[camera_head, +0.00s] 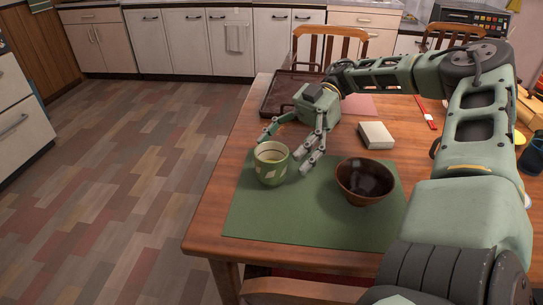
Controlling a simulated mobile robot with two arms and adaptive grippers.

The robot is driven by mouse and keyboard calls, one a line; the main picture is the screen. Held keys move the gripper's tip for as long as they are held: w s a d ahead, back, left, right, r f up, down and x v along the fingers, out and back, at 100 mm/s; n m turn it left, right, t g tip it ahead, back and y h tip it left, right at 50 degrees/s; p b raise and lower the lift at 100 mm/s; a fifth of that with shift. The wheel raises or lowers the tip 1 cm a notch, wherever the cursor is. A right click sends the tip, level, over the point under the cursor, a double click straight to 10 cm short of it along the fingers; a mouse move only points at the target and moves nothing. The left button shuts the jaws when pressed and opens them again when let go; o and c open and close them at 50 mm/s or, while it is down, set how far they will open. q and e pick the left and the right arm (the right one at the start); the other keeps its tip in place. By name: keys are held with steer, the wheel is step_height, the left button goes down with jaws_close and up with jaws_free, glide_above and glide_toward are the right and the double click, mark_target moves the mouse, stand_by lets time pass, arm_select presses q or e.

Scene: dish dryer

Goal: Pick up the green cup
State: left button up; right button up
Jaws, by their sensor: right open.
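The green cup (271,166) stands upright on a green placemat (276,222) near the left edge of the wooden table. It has pale leaf marks and a light inside. My right gripper (286,152) is open, with one finger behind the cup on the left and the other beside its right side. The fingers point down toward the cup. I cannot tell whether they touch it. My left gripper is not in view.
A brown bowl (366,181) stands on the placemat right of the cup. A white box (376,135) lies behind it. A dark tray (290,93) lies behind my gripper. Chairs (329,45) stand at the far side. The table's left edge is close to the cup.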

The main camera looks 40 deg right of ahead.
mark_target(272, 166)
steer(key=x, duration=0.4)
steer(key=shift+a, duration=0.15)
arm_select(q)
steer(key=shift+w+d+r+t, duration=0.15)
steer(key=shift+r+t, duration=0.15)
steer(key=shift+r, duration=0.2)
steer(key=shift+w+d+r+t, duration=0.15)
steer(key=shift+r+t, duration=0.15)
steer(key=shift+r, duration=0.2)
arm_select(e)
steer(key=shift+c, duration=0.2)
steer(key=c, duration=1.5)
